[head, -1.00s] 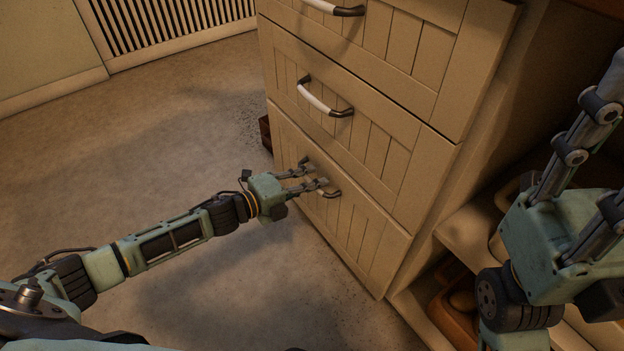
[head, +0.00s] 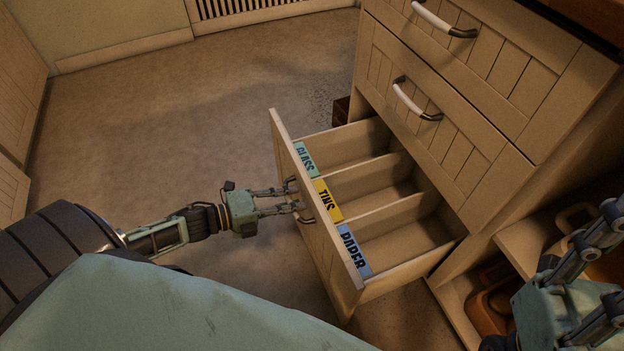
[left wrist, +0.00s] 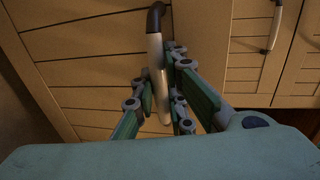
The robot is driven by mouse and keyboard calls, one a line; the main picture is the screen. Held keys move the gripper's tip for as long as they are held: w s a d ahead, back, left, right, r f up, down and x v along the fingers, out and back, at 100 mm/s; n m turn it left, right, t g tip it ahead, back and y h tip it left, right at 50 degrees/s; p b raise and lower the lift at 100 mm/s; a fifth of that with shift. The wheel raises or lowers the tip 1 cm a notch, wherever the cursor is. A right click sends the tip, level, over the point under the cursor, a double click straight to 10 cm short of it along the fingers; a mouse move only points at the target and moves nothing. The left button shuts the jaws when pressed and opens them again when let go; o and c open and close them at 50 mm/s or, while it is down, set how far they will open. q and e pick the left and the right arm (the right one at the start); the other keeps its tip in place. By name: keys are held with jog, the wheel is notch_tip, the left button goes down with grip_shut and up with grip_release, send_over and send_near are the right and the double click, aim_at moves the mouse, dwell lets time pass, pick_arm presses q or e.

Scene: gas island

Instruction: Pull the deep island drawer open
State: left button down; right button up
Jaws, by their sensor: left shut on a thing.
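The deep bottom drawer (head: 318,230) of the island is pulled well out in the head view. It has compartments labelled glass (head: 305,160), tins (head: 328,200) and paper (head: 354,250), and they look empty. My left gripper (head: 296,195) is at the drawer's front, shut on its handle. In the left wrist view the handle (left wrist: 155,60), white with a dark end, passes between the fingers (left wrist: 163,95). My right gripper (head: 612,225) is at the right edge of the head view, partly cut off, away from the drawer; its jaw state is unclear.
Two closed drawers with white handles (head: 414,98) (head: 442,20) sit above the open one. An open shelf (head: 520,245) with brown items is at the right. The floor (head: 160,120) to the left is clear.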

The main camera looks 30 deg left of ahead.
pick_arm(q)
jog(key=shift+f+v, duration=0.2)
jog(key=shift+v, duration=0.9)
jog(key=c, duration=1.7)
grip_release()
jog(key=shift+c, duration=0.2)
jog(key=v, duration=1.2)
